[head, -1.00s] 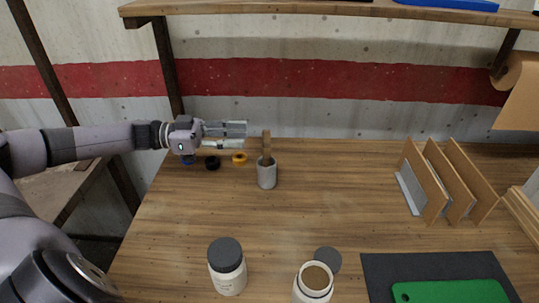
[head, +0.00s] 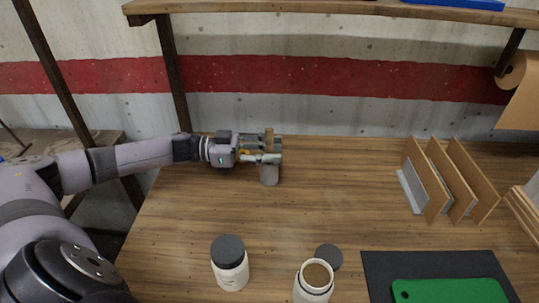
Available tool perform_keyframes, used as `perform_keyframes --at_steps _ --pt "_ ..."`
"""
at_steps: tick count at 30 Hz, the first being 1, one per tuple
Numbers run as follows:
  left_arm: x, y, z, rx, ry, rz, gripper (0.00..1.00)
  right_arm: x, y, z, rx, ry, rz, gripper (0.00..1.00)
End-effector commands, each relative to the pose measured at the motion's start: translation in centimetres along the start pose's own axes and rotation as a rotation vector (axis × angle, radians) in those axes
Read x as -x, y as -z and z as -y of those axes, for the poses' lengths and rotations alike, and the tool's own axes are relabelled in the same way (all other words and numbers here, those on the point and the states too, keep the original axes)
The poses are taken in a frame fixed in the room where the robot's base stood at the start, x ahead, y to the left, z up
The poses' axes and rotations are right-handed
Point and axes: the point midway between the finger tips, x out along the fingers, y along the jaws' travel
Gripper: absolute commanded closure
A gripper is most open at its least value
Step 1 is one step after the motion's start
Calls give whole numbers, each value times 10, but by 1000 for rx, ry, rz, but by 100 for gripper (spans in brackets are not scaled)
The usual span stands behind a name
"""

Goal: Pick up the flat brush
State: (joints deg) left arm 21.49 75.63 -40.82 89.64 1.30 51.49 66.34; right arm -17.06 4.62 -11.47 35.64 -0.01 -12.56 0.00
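The flat brush (head: 269,135) stands upright in a grey cup (head: 269,175) towards the back of the table. Its brown upper part shows above my fingers, and its lower part is hidden in the cup. My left gripper (head: 268,150) reaches in from the left at the height of the cup's rim. Its two fingers are apart, one behind the brush and one in front of it. I cannot tell whether either finger touches the brush. My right gripper is not in view.
A lidded white jar (head: 230,270) and an open jar (head: 314,283) stand at the front. A dark lid (head: 329,257) lies behind the open jar. A rack with upright boards (head: 425,180) is at the right. A green board (head: 449,291) lies on a dark mat (head: 385,265). The table's middle is clear.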

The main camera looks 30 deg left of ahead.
Motion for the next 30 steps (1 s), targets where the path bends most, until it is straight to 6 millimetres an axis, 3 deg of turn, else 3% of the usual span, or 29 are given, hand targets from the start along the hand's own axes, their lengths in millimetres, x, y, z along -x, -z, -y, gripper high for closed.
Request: perform_keyframes --at_steps 5,20,30 --pt "0 0 0 0 0 0 67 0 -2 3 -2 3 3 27" --pt "1 0 0 0 0 1 100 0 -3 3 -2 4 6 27" --pt "1 0 0 0 0 0 100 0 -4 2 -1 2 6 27"
